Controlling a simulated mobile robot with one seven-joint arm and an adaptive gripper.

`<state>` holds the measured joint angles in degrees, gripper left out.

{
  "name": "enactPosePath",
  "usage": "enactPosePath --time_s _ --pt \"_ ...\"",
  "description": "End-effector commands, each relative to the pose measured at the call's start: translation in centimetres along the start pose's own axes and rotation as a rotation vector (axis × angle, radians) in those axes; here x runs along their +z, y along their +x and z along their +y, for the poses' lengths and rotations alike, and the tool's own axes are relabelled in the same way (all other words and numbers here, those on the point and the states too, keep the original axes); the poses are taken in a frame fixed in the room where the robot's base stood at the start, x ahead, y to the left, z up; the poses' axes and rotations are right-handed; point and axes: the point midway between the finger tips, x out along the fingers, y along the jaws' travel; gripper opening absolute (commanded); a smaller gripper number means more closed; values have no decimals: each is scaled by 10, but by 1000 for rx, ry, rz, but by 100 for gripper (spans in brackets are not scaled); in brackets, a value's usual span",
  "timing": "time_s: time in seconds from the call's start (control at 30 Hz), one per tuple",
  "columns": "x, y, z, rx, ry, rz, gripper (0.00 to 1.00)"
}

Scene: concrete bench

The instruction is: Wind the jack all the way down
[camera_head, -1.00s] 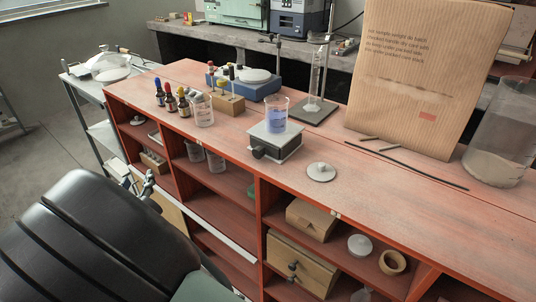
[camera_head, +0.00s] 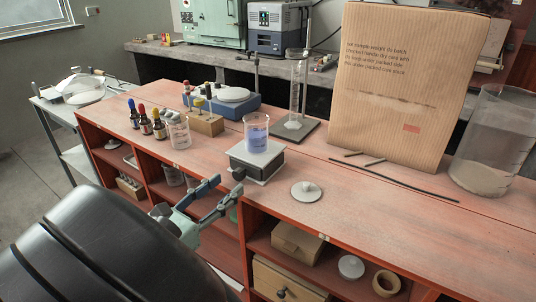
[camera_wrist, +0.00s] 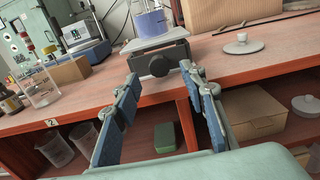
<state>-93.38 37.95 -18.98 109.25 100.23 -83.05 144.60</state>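The jack (camera_head: 258,162) is a small lab jack with a pale square top plate and a dark body, standing near the bench's front edge. A glass beaker of blue liquid (camera_head: 256,137) stands on its top plate. The jack's dark round knob (camera_head: 238,173) faces the front; in the wrist view the knob (camera_wrist: 159,66) shows just beyond and between my fingertips. My gripper (camera_head: 214,190) is open and empty, in front of the bench edge and apart from the knob. Its two blue-grey fingers also spread wide in the wrist view (camera_wrist: 161,80).
A white knobbed lid (camera_head: 306,191) lies right of the jack. A dark rod (camera_head: 395,180) and a large cardboard package (camera_head: 400,90) are behind it. Dropper bottles (camera_head: 146,122), a small beaker (camera_head: 179,131) and a wooden block (camera_head: 205,121) stand to the left. Open shelves lie below.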

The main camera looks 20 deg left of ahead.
Motion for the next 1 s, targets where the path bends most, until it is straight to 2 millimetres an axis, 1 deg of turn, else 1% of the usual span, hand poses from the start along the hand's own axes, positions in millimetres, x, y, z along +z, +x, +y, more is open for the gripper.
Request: enactPosePath --time_s 0.03,0.1,0.2,0.3,0.4,0.63,0.67,1.0 --pt "0 10 -1 -3 0 -1 39" --pt "0 21 -1 -1 0 -1 39" --pt "0 33 0 -1 0 0 39" --pt "0 41 0 0 0 0 39" --pt "0 44 0 1 0 0 39" --pt "0 44 0 1 0 0 39" --pt "0 44 0 1 0 0 36" --pt "0 44 0 1 0 0 0"
